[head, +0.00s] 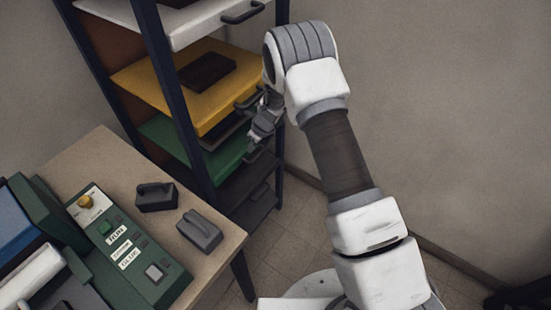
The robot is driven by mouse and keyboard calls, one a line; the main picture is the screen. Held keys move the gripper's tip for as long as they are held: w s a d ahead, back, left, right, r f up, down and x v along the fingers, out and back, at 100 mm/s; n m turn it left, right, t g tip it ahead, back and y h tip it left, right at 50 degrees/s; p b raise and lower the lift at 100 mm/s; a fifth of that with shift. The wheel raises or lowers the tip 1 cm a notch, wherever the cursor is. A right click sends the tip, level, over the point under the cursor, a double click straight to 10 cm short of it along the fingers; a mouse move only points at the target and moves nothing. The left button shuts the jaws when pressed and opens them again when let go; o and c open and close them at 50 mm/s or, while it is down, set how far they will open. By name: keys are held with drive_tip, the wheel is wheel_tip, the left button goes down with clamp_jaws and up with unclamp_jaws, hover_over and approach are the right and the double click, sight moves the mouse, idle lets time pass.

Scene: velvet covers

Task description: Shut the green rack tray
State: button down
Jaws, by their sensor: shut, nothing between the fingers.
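The green rack tray (222,160) sits in the dark-framed rack below the yellow tray (195,92). It sticks out at the front, and its inner part shows at the left behind a rack post. A dark handle shows near its front right end. My gripper (254,143) is at the front of the green tray, beside its handle. Its fingers are shut with nothing between them. I cannot tell whether the fingers touch the tray front or handle.
A white tray (205,22) is above, and dark trays (248,184) are below. The yellow tray, holding a dark block (207,71), also sticks out above my gripper. A table (112,160) with a green control panel (137,250) and two dark handled blocks stands at left.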

drive_tip(key=s+d+b, duration=0.2)
drive_tip(key=s+d, duration=0.5)
drive_tip(key=d, duration=0.3)
drive_tip(key=shift+s+d+r+b, duration=0.25)
drive_tip(key=shift+r+b, duration=0.05)
drive_tip(key=shift+b, duration=0.1)
drive_tip(key=shift+r, duration=0.15)
drive_tip(key=s+d+r+n+t, duration=0.1)
drive_tip(key=s+r+n, duration=0.35)
drive_tip(key=r, duration=0.75)
drive_tip(key=s+d+r+n, duration=0.1)
drive_tip(key=s+r+n, duration=0.1)
drive_tip(key=r+n, duration=0.8)
drive_tip(key=s+d+r+n+h, duration=0.1)
drive_tip(key=s+d+r+n, duration=0.2)
drive_tip(key=s, duration=0.3)
drive_tip(key=s+d+r+n+t+h, duration=0.1)
drive_tip(key=s+d+r+n, duration=0.2)
drive_tip(key=s, duration=0.4)
drive_tip(key=s+d+r+n+t+h, duration=0.1)
drive_tip(key=s+d+r+n, duration=0.1)
drive_tip(key=s+r+n, duration=0.2)
wheel_tip(320, 180, up, 3)
drive_tip(key=s, duration=0.2)
drive_tip(key=shift+s+d+n+h, duration=0.3)
drive_tip(key=shift+s+d+n, duration=0.05)
drive_tip(key=shift+s+d, duration=0.05)
drive_tip(key=shift+f, duration=0.1)
